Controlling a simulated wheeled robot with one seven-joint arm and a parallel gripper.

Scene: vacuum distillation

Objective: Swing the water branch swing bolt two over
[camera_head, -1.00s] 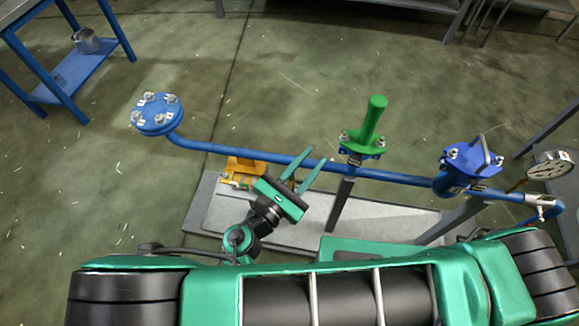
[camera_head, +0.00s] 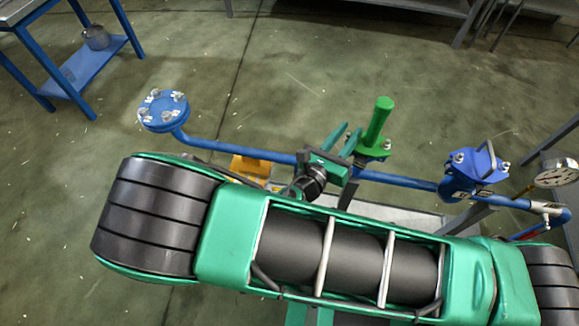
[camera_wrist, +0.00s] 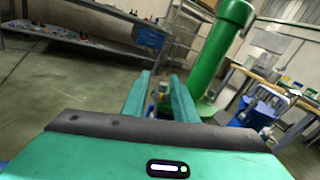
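My gripper (camera_head: 346,137) is open, its two green fingers just left of the green post (camera_head: 379,121) that stands on the middle flange of the blue pipe. In the wrist view my gripper (camera_wrist: 161,82) points forward, with a small bolt-like part (camera_wrist: 152,103) showing between the fingers, partly hidden. The green post (camera_wrist: 223,55) rises close to the right finger. Bolts show on the middle flange (camera_head: 372,150), the round blue left flange (camera_head: 163,112) and the blue right flange (camera_head: 474,168). I cannot tell which bolt is swing bolt two.
The blue pipe (camera_head: 240,149) runs across below the flanges. A pressure gauge (camera_head: 556,173) stands at the right end. An orange part (camera_head: 251,168) sits under the pipe. A blue table (camera_head: 70,78) is at the upper left. Open floor lies behind the pipe.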

